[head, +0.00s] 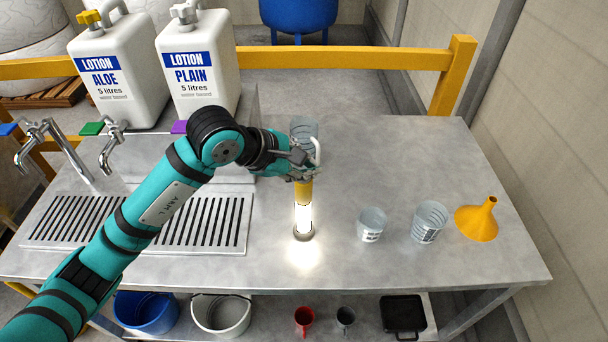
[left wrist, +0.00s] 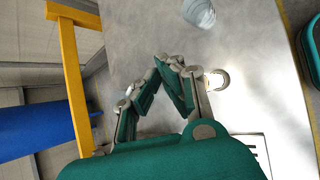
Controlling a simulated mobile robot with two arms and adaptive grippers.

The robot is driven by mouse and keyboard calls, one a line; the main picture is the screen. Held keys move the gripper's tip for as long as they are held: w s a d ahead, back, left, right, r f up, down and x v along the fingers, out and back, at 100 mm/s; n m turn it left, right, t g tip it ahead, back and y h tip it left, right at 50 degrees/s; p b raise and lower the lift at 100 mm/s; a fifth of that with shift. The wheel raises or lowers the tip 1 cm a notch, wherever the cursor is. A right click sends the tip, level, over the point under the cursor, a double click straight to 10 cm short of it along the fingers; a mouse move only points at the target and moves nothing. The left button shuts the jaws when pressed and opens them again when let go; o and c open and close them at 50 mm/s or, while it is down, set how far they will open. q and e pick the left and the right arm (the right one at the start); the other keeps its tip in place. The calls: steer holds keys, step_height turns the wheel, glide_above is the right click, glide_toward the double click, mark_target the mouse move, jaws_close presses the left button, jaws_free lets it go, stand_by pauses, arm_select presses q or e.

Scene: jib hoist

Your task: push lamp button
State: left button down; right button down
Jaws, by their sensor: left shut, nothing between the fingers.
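The lamp (head: 304,212) stands upright on the metal table, lit, with a bright tube and a yellow upper part. My left gripper (head: 301,167) is at the top of the lamp and overlaps it in the head view. Its fingers are shut with nothing between them. The lamp's button is hidden behind the gripper, and I cannot tell whether the fingers touch it. In the left wrist view the fingertips (left wrist: 167,63) meet, and the glowing lamp (left wrist: 217,80) shows just right of the fingers. My right gripper is not in view.
A clear container (head: 304,128) stands behind the gripper. Clear cups (head: 371,226) (head: 430,222) and a yellow funnel (head: 478,219) stand to the right. Lotion canisters (head: 108,75) (head: 197,75), taps (head: 112,145) and a drain grate (head: 200,225) are on the left. The front right tabletop is clear.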

arm_select(q)
steer(key=shift+f, duration=0.2)
steer(key=shift+r, duration=0.45)
steer(key=shift+r+p, duration=1.05)
steer(key=shift+r, duration=1.95)
